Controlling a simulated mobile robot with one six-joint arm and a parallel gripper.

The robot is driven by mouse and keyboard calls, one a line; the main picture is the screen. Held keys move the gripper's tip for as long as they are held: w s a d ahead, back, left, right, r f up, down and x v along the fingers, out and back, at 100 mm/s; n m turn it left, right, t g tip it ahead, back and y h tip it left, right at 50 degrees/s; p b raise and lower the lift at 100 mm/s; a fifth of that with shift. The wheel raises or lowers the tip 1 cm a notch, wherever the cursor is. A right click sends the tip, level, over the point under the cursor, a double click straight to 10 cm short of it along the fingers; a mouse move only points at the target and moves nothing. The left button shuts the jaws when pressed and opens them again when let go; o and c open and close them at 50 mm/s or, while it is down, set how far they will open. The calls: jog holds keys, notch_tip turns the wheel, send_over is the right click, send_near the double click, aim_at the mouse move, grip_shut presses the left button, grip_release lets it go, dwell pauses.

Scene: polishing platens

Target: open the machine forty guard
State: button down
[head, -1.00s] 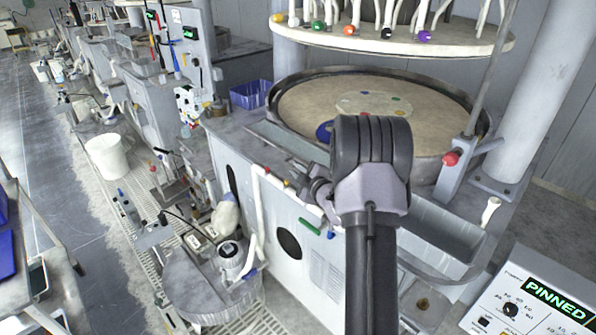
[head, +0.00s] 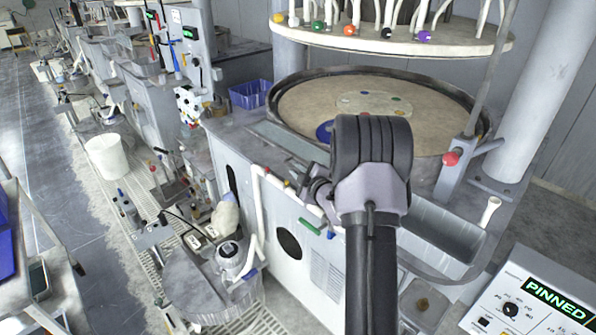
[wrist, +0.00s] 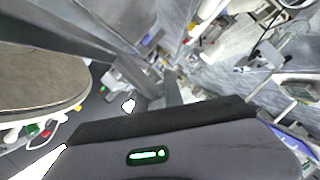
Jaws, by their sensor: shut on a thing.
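The guard is a long grey panel along the front edge of the machine with the big round platen (head: 380,95). In the head view its right part (head: 445,232) shows beside my arm and its left part (head: 285,140) lies in front of the platen; my arm covers its middle. My gripper (wrist: 165,118) fills the bottom of the wrist view, its body grey with a green light. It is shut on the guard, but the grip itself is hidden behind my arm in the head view.
A red knob (head: 451,158) on a bracket stands right of the platen. An upper disc (head: 400,40) with coloured caps hangs above it. A control box reading PINNED (head: 530,300) is at lower right. A blue bin (head: 250,94) sits behind left.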

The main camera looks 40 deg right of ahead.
jog(key=shift+d+r+b, duration=0.15)
jog(key=shift+r+b, duration=0.65)
jog(key=shift+r, duration=0.65)
jog(key=c, duration=1.5)
grip_release()
jog(key=shift+o, duration=0.2)
jog(key=p+v, duration=0.1)
jog(key=v, duration=1.6)
jog(key=shift+s, duration=0.2)
jog(key=shift+d+r, duration=0.1)
